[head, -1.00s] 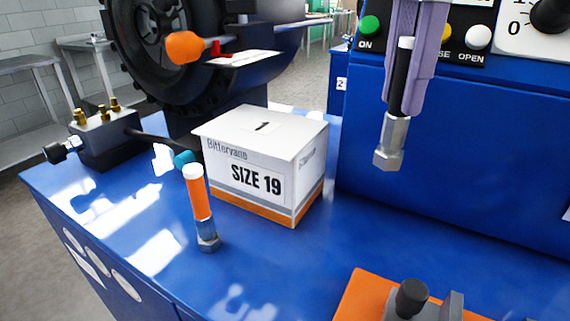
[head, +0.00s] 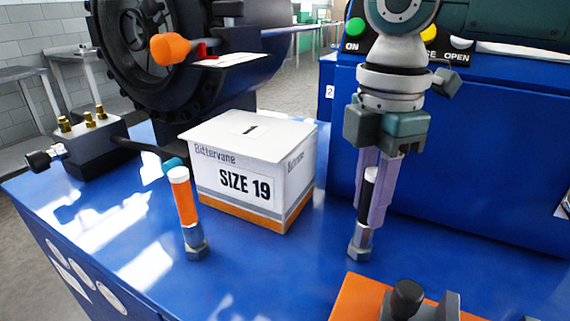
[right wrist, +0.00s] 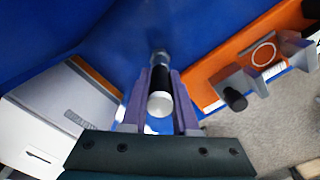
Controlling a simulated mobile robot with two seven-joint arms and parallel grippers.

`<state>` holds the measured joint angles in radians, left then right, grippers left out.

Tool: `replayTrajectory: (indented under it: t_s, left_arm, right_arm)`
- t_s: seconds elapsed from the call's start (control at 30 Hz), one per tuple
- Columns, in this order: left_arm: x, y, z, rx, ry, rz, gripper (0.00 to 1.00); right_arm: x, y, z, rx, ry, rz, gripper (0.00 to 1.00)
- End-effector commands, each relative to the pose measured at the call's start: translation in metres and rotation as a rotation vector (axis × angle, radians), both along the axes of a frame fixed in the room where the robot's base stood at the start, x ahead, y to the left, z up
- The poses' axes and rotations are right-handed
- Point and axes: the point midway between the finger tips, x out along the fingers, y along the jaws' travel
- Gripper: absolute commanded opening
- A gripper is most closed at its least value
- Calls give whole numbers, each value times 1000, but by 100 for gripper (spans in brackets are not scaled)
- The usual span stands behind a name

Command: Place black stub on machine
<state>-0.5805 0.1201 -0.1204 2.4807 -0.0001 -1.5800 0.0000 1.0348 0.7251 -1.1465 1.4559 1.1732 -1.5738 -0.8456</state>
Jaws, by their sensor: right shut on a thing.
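The black stub (head: 368,190) has a white top and a silver hex fitting (head: 360,243) at its lower end. My right gripper (head: 371,205) points down and is shut on it, holding it upright. The fitting's lower end is at or just above the blue machine top (head: 270,270); I cannot tell if it touches. In the right wrist view the black stub (right wrist: 161,80) sits between the purple fingers. A similar orange stub (head: 184,203) stands upright on the machine to the left. My left gripper is not in view.
A white SIZE 19 box (head: 250,180) stands between the two stubs. An orange plate (head: 352,292) with a black knob (head: 407,297) lies at the front right. A blue panel with buttons (head: 355,27) rises behind. A grey block with brass fittings (head: 95,145) is far left.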

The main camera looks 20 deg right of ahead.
Motion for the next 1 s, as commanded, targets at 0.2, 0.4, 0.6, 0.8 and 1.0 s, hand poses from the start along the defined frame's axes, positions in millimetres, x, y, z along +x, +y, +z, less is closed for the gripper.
replayTrajectory:
  t_s: [0.2, 0.4, 0.6, 0.8, 1.0]
  left_arm:
    - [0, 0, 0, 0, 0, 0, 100]
    - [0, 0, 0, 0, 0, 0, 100]
    - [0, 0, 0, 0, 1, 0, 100]
    - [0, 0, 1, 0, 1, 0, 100]
    - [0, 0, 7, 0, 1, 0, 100]
  right_arm:
    - [0, 0, -2, 0, 0, 0, 31]
    - [0, 0, -2, 1, 0, 0, 53]
    - [0, 0, -2, 1, 0, 0, 58]
    - [1, 1, 8, 2, -3, 1, 58]
    - [1, 1, 49, 3, -5, 2, 58]
